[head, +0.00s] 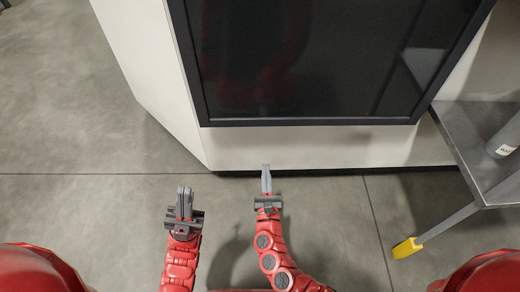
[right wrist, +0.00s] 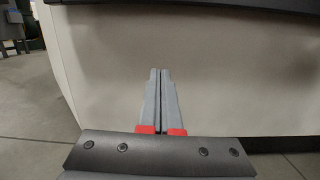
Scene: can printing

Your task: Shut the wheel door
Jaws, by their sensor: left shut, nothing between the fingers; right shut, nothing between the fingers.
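A large dark panel with a black frame (head: 320,60) is set in the white machine body (head: 160,80) ahead of me; I cannot tell whether it is the wheel door. No wheel shows in either view. My left gripper (head: 184,192) is shut and empty, over the floor left of the machine's front. My right gripper (head: 266,168) is shut and empty, near the lower front edge of the machine below the dark panel. In the right wrist view its closed fingers (right wrist: 158,75) point toward the plain white face (right wrist: 230,70); whether they touch it is unclear.
The grey tiled floor (head: 70,130) is open at the left.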

